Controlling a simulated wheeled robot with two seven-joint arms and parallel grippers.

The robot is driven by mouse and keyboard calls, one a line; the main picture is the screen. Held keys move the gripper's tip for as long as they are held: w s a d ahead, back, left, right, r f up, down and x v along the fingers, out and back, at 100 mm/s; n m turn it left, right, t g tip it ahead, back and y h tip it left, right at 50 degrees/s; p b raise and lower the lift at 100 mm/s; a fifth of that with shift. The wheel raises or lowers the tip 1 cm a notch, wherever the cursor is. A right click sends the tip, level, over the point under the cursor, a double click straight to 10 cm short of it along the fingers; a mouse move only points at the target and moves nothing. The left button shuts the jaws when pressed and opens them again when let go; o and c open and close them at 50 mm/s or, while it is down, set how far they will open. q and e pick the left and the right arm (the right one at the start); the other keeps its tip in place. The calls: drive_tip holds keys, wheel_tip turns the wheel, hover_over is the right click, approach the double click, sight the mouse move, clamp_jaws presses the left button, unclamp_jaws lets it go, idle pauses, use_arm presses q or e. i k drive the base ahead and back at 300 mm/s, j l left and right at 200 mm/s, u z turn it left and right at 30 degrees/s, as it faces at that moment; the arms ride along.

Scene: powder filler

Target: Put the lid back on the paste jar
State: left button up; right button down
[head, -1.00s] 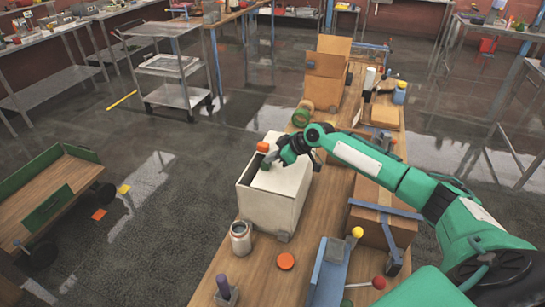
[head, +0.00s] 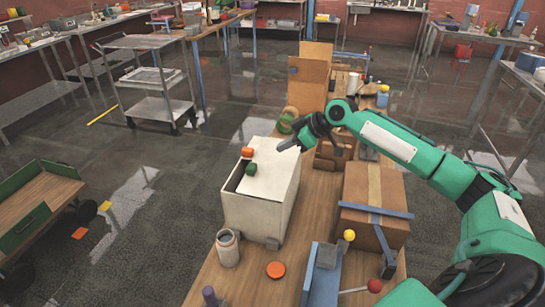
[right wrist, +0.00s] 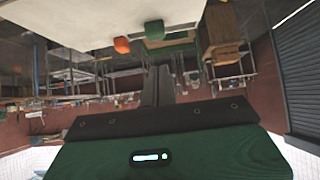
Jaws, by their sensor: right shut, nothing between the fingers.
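The paste jar (head: 228,250) looks like a small open jar with a pale rim, standing upright on the wooden bench near its left edge. A flat round orange lid (head: 275,269) lies on the bench to the right of the jar, apart from it. My right gripper (head: 291,143) is shut and empty, above the far right part of a white box, away from jar and lid. Its closed fingers also show in the right wrist view (right wrist: 158,86). My left gripper is not in view.
The white box (head: 255,212) stands behind the jar and lid, with an orange knob (head: 247,152) and a green knob (head: 251,169) on top. A cardboard box (head: 368,200) and a blue fixture (head: 320,280) with yellow and red balls stand to the right.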

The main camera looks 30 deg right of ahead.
sight(228, 248)
drive_tip(key=k+l, duration=0.35)
drive_tip(key=l, duration=0.15)
drive_tip(key=k+l, duration=0.75)
drive_tip(key=l, duration=0.25)
